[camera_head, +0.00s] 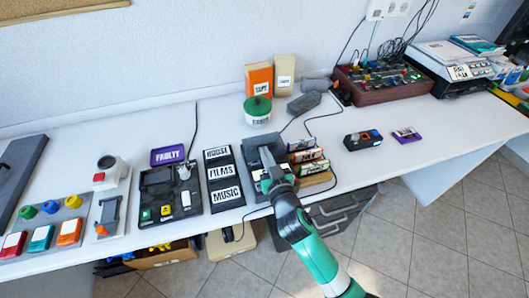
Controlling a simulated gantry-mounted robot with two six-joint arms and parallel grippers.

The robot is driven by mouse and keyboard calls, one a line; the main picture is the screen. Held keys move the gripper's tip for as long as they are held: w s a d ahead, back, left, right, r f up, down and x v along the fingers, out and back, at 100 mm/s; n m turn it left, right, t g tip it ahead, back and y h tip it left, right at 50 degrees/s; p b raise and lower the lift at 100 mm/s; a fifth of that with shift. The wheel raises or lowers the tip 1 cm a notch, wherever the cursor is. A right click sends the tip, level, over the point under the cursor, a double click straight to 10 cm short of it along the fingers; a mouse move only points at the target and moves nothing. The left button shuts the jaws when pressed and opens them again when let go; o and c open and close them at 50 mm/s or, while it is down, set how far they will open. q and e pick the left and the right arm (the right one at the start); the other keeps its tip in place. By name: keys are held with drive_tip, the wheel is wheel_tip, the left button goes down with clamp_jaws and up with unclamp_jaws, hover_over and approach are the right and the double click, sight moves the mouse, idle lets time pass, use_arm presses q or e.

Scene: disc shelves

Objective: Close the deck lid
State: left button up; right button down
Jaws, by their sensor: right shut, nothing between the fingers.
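A dark grey deck-like unit (252,155) stands near the middle of the table, between the labelled black rack and the row of cases. My right gripper (268,160) is over it, with its fingers shut and empty. The gripper and wrist hide much of this unit, so I cannot tell how far its lid is open or whether the fingers touch it. Another black device (149,213), with yellow, green and white pieces on its front, sits further left. My left gripper is not in view.
A black rack (219,178) labelled HOUSE, FILMS and MUSIC stands close on the left. Cases (308,158) stand close on the right. A green-lidded pot (257,110) is behind. The table (350,190) is clear at right front.

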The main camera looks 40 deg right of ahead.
drive_tip(key=shift+s+f+g, duration=0.2)
drive_tip(key=shift+f+g, duration=0.1)
drive_tip(key=shift+f, duration=0.65)
drive_tip(key=shift+s+a+r, duration=0.1)
drive_tip(key=shift+r, duration=0.1)
drive_tip(key=r+p+v, duration=0.1)
drive_tip(key=p+v, duration=0.1)
drive_tip(key=v, duration=0.9)
drive_tip(key=shift+p, duration=0.3)
